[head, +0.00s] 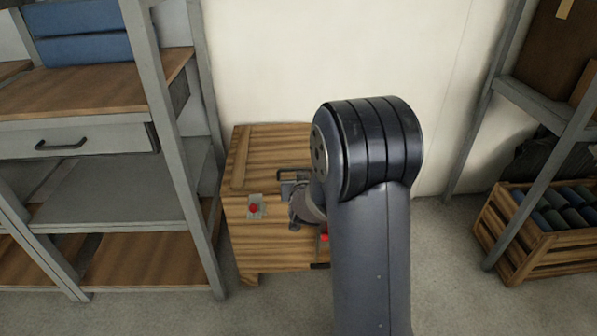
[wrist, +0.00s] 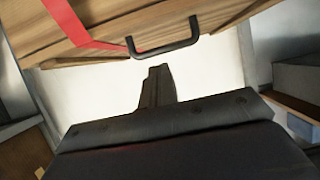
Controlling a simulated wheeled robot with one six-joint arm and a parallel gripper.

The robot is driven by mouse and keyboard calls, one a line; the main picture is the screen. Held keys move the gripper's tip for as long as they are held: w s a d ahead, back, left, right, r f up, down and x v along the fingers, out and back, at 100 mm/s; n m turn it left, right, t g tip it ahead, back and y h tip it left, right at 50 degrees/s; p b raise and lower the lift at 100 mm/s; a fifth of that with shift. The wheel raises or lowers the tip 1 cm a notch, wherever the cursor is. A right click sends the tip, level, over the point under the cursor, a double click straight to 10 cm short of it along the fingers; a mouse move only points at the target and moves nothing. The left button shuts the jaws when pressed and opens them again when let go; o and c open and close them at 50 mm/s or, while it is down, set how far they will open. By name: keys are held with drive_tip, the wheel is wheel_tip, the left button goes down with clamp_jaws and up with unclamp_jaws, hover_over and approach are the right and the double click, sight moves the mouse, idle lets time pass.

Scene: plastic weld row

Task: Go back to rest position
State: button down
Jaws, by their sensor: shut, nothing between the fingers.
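My gripper (wrist: 158,72) shows in the wrist view with its dark fingers together and nothing between them. A wooden box face with a black handle (wrist: 165,42) and a red stripe (wrist: 80,22) fills the top of that view. The fingertips are near the handle in the picture; I cannot tell how far apart they are. In the head view my arm rises in front of a wooden chest (head: 280,155) and hides its right part. Part of my wrist shows left of the arm, in front of the chest; the fingertips cannot be made out there.
A metal shelf unit (head: 165,110) with wooden boards stands close on the left. A wooden crate (head: 545,245) of dark cylinders sits at right by another rack (head: 545,105). Bare floor (head: 445,265) lies between chest and crate.

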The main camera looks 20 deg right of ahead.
drive_tip(key=s+a+f, duration=0.1)
drive_tip(key=s+f, duration=0.1)
drive_tip(key=s, duration=0.3)
drive_tip(key=shift+s+a, duration=0.25)
drive_tip(key=shift+s, duration=0.15)
drive_tip(key=w+d+b, duration=0.2)
drive_tip(key=w+b, duration=0.1)
drive_tip(key=w, duration=0.6)
drive_tip(key=shift+d+f, duration=0.15)
drive_tip(key=shift+f, duration=0.25)
drive_tip(key=shift+w+r, duration=0.1)
